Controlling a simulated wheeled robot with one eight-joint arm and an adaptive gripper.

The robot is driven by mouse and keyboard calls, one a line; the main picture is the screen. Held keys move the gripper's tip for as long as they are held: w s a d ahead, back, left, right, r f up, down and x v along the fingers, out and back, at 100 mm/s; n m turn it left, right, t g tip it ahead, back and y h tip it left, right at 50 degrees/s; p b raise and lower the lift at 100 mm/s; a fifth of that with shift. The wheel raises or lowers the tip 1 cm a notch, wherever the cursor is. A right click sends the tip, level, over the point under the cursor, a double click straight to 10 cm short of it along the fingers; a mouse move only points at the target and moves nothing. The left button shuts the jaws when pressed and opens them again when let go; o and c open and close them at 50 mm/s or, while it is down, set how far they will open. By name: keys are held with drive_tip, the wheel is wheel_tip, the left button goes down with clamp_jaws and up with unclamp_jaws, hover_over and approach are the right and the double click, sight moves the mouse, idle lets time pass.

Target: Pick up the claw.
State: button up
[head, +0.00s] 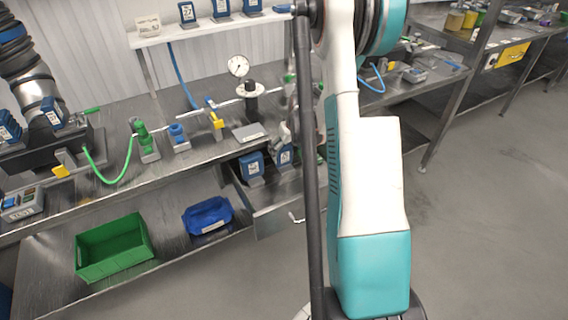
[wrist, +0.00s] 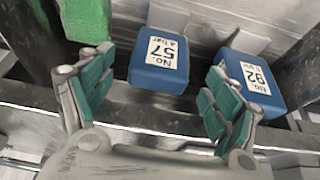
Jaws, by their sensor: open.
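I cannot make out a thing that is clearly a claw in either view. My gripper (wrist: 160,68) is open, its two teal-padded fingers spread wide, with nothing held between them. A blue block marked No. 57 (wrist: 158,76) shows ahead, between the fingertips in the picture; whether it touches them I cannot tell. A second blue block marked No. 92 (wrist: 258,72) is to the right, partly behind the right finger.
A green object (wrist: 84,18) is at the upper left of the wrist view. The metal workbench (head: 105,180) carries a pressure gauge (head: 238,66), valves and a green hose. A green bin (head: 113,250) and a blue case (head: 207,216) lie on the lower shelf. Floor at right is clear.

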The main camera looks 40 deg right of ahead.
sight(285, 158)
drive_tip(key=b+x, duration=0.1)
drive_tip(key=x, duration=0.3)
drive_tip(key=shift+w+f, duration=0.15)
drive_tip(key=shift+f, duration=0.1)
drive_tip(key=shift+r, duration=0.1)
drive_tip(key=c, duration=1.6)
